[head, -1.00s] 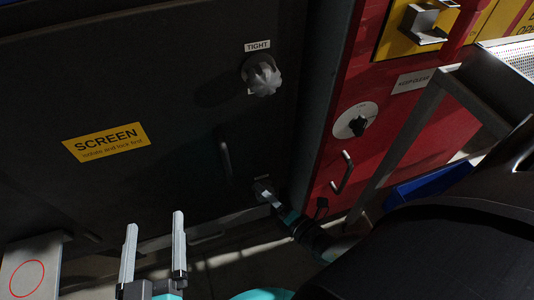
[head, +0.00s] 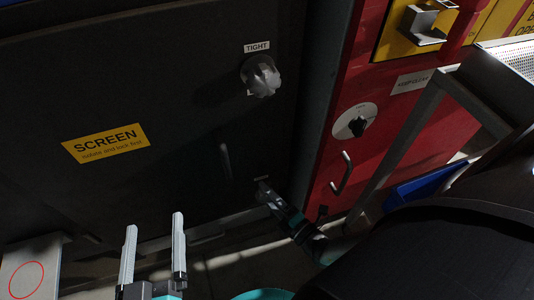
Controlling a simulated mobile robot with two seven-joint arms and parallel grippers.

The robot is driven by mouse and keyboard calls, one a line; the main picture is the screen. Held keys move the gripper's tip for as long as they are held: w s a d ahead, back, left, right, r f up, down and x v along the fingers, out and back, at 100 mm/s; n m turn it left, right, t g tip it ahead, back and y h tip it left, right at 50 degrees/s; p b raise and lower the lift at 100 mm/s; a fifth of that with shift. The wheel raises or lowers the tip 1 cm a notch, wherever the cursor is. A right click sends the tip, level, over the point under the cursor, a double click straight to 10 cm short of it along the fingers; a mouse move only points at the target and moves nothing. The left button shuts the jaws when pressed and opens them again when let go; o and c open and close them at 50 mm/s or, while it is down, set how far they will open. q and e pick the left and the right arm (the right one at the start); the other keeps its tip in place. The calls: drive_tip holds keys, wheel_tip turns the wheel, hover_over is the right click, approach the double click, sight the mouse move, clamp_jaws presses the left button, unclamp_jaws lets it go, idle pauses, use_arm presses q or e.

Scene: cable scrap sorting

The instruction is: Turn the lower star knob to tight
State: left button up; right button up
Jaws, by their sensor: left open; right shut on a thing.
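The dark panel (head: 120,80) carries a pale grey star knob (head: 261,77) under a label reading TIGHT (head: 257,47); this is the upper one. My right gripper (head: 266,190) reaches the panel low down, below that knob. It is shut on the lower star knob, which its fingers and the shadow hide almost wholly, so I cannot read how that knob is turned. My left gripper (head: 152,250) is open and empty at the bottom of the head view, its two pale fingers pointing up, apart from the panel.
A yellow SCREEN sign (head: 105,143) and a dark handle (head: 225,160) are on the panel. To the right, a red cabinet (head: 400,130) has a rotary switch (head: 356,122) and a handle (head: 342,173). A grey stand (head: 430,110) and a blue bin (head: 415,187) are beside it.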

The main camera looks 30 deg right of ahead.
drive_tip(key=o, duration=1.4)
drive_tip(key=shift+s, duration=0.1)
use_arm(q)
drive_tip(key=shift+w+f+g, duration=0.1)
drive_tip(key=shift+w+g, duration=0.05)
drive_tip(key=shift+g, duration=0.15)
use_arm(e)
drive_tip(key=shift+s+d, duration=0.4)
drive_tip(key=shift+s, duration=2.1)
drive_tip(key=shift+s+d, duration=0.4)
drive_tip(key=shift+s, duration=2.05)
drive_tip(key=shift+s+d, duration=0.4)
drive_tip(key=shift+s, duration=2.1)
